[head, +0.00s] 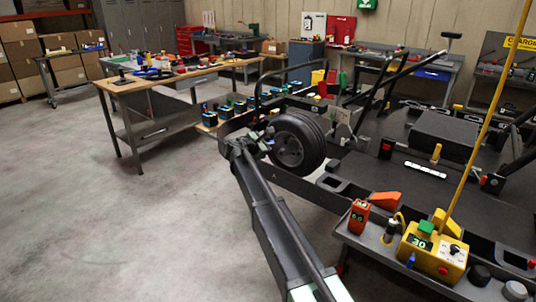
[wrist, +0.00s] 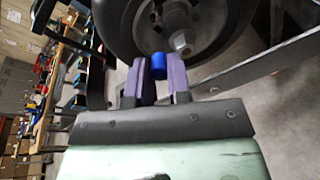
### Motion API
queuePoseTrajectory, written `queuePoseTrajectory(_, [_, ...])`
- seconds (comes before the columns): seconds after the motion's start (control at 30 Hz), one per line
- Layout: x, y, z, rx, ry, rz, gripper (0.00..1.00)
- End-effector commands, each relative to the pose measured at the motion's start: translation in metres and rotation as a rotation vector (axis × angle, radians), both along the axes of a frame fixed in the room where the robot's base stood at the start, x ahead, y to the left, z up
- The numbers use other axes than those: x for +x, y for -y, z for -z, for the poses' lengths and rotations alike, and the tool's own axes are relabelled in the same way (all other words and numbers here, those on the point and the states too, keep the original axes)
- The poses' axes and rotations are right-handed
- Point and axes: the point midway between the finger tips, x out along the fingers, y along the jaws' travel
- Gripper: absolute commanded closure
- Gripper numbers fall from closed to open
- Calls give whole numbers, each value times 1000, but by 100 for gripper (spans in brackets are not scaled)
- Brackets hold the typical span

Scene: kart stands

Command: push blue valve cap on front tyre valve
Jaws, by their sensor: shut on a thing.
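The front tyre (head: 311,139) is black, on a grey wheel rim, at the kart's near left corner. In the wrist view the tyre (wrist: 118,28) and its rim (wrist: 166,13) fill the top, with a hub nut (wrist: 181,42) right of centre. My gripper (wrist: 160,72) is shut on the blue valve cap (wrist: 159,64), which sticks out between the purple fingertips just below the rim. In the head view my gripper (head: 247,146) is at the left of the wheel, and the cap cannot be made out. I cannot clearly tell the valve stem from the rim or whether the cap touches it.
The kart's frame (head: 290,184) runs beside my arm. A wooden-topped workbench (head: 140,86) stands behind at left. The floor at left is clear.

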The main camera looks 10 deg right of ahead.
Motion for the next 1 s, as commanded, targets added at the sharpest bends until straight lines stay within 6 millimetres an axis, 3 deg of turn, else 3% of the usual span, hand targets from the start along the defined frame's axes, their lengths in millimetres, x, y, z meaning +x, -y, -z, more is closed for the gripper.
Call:
queuePoseTrajectory(0.47, [1, 1, -4, -23, 15, 6, 100])
queuePoseTrajectory(1.0, [36, 39, 8, -22, 14, 6, 100])
